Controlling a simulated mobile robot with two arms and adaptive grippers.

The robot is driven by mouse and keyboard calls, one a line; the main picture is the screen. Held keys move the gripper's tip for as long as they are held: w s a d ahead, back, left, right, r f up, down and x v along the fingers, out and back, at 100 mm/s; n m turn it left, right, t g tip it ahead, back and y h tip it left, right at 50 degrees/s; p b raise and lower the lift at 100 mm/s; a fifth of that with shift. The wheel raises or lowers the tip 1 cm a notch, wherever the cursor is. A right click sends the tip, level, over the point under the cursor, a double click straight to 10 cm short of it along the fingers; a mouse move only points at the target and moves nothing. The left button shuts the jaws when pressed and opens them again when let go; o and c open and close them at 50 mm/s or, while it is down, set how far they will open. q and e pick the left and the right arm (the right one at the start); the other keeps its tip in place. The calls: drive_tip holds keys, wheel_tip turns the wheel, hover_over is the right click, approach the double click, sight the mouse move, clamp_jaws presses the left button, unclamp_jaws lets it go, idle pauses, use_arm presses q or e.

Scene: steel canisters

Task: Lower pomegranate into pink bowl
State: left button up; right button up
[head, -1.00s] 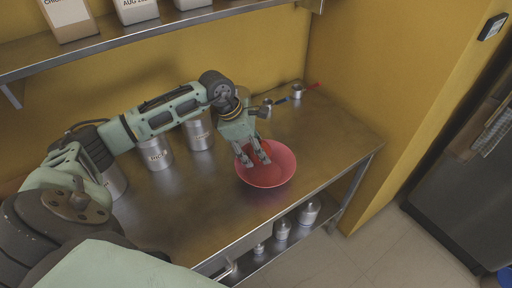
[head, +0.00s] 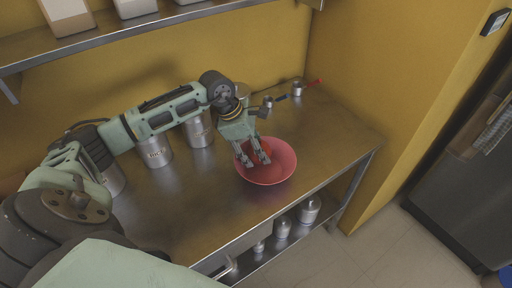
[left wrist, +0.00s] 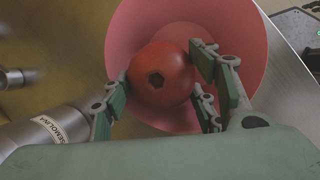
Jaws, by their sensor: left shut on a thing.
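The pink bowl (head: 284,172) stands on the steel counter near its front right part. My left gripper (head: 254,160) reaches down over the bowl. It is shut on the red pomegranate (left wrist: 161,75), which also shows partly between the fingers in the head view (head: 259,147). In the left wrist view the pomegranate sits between the fingers (left wrist: 165,88), with the pink bowl (left wrist: 128,30) behind it. I cannot tell whether the pomegranate touches the bowl. My right gripper is not in view.
The steel counter (head: 215,210) holds several steel canisters at the back left, one labelled rice (head: 157,152). A semolina canister (left wrist: 50,130) is close to my left gripper. Measuring cups (head: 297,88) lie at the back right. A shelf (head: 110,32) hangs above.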

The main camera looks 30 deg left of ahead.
use_arm(q)
drive_tip(key=o, duration=1.4)
drive_tip(key=v, duration=1.2)
drive_tip(key=shift+d, duration=0.1)
